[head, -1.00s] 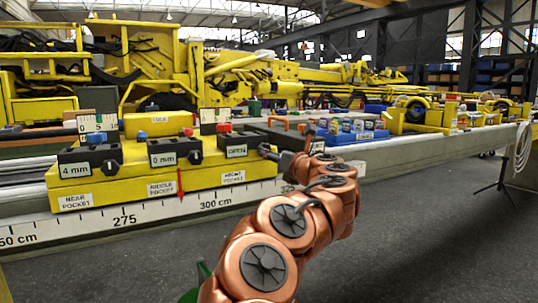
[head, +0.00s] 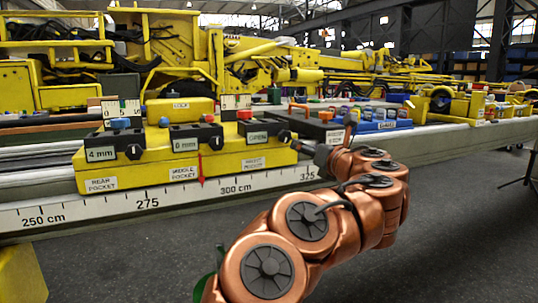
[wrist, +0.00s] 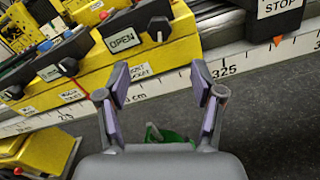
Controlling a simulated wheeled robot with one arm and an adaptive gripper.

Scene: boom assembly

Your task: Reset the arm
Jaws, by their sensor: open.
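My copper-coloured arm reaches from the bottom of the head view toward the bench. My gripper (wrist: 159,95) is open and empty in the wrist view, its two purple-padded fingers spread over the dark floor and the white ruler edge. In the head view the gripper is small and mostly hidden at the far end of the arm, near the right end of the yellow block (head: 130,172). The block carries three black knob units: the 4 mm unit (head: 101,155), the 0 mm unit (head: 185,146) and the OPEN unit (head: 258,139).
A ruler scale (head: 190,200) runs along the bench front. A STOP plate (wrist: 280,8) shows at the wrist view's upper right. A blue tray (head: 385,125) stands right of the block. Yellow boom machinery (head: 300,75) fills the back. The floor (head: 450,220) at the right is open.

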